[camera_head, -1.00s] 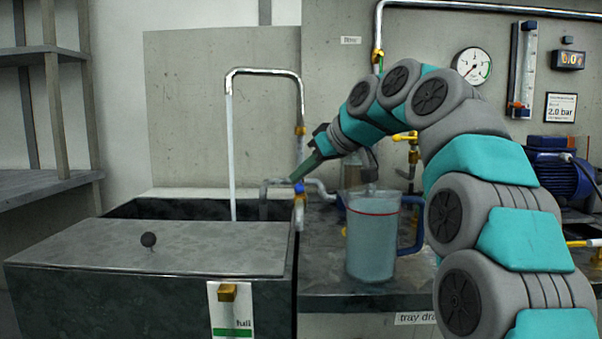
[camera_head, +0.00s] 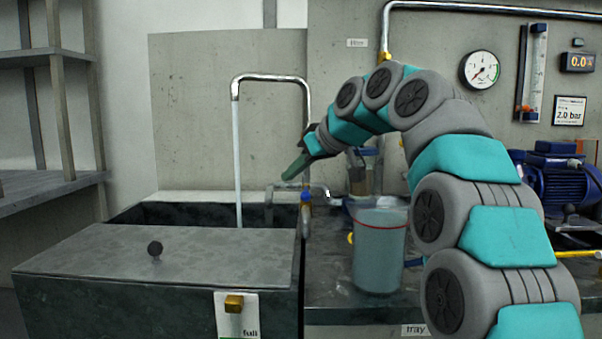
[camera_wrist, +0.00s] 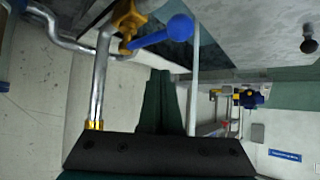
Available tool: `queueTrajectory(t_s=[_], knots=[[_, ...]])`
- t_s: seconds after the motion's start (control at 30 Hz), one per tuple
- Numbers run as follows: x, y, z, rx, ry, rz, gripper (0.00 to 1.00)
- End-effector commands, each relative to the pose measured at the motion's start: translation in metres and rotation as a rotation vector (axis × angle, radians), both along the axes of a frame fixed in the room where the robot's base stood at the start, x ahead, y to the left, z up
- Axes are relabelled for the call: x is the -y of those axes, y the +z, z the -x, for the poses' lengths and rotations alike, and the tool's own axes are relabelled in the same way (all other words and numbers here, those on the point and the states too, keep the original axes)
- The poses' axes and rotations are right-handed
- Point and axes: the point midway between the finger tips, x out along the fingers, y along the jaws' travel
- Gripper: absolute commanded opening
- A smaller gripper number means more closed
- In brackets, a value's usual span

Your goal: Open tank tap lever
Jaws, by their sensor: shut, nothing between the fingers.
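The tank tap has a blue lever (camera_head: 305,196) and sits low on the chrome pipe at the tank's right rim. In the wrist view the lever (camera_wrist: 160,36) has a round blue knob and sticks out to the right of the brass tap body (camera_wrist: 126,20). A white stream of water (camera_head: 238,165) falls from the curved spout into the dark tank (camera_head: 150,310). My gripper (camera_head: 287,176) is shut and empty, just above and left of the lever. In the wrist view my dark green fingers (camera_wrist: 160,78) are together, apart from the lever.
A clear jug of water (camera_head: 379,262) with a red line stands on the bench right of the tap, below my arm. A lid with a black knob (camera_head: 155,249) covers the tank's front. A gauge (camera_head: 480,69) and blue pump (camera_head: 556,175) are at the right.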

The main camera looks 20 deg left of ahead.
Motion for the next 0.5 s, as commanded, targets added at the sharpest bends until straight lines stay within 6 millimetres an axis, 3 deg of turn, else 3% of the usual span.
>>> queueTrajectory(t_s=[0.07,0.5], knots=[[-0.007,0.011,0.005,-0.001,-0.001,0.002,0.00],[0.030,0.036,-0.005,0.002,-0.002,-0.001,0.00]])
